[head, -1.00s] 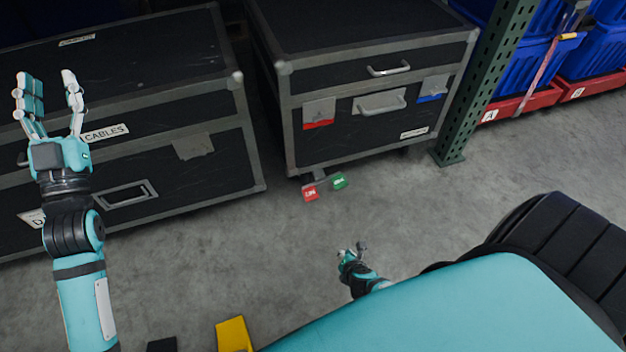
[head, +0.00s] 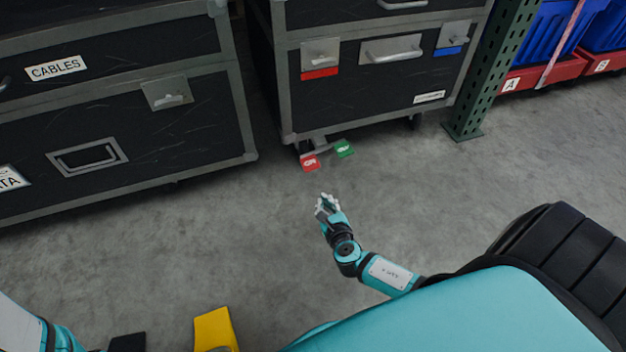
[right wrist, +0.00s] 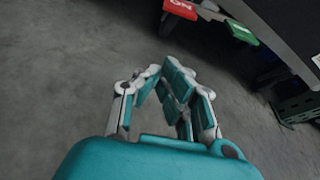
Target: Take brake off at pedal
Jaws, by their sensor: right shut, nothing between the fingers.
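A red pedal (head: 310,162) and a green pedal (head: 344,148) stick out low under the front of a black case (head: 385,85). In the right wrist view the red pedal (right wrist: 180,9), with the letters ON, is at the top edge, and the green pedal (right wrist: 242,33) is to its right, partly in shadow. My right gripper (head: 326,203) is just in front of the pedals, apart from both. Its fingers (right wrist: 168,82) are shut with nothing in them. My left gripper is out of view; only part of that arm shows at bottom left.
A wide black case labelled CABLES (head: 200,130) stands to the left. A green rack post (head: 490,75) stands right of the pedal case, with blue totes (head: 557,38) on red bases beyond. A yellow object (head: 214,330) lies at the bottom. The grey floor between is clear.

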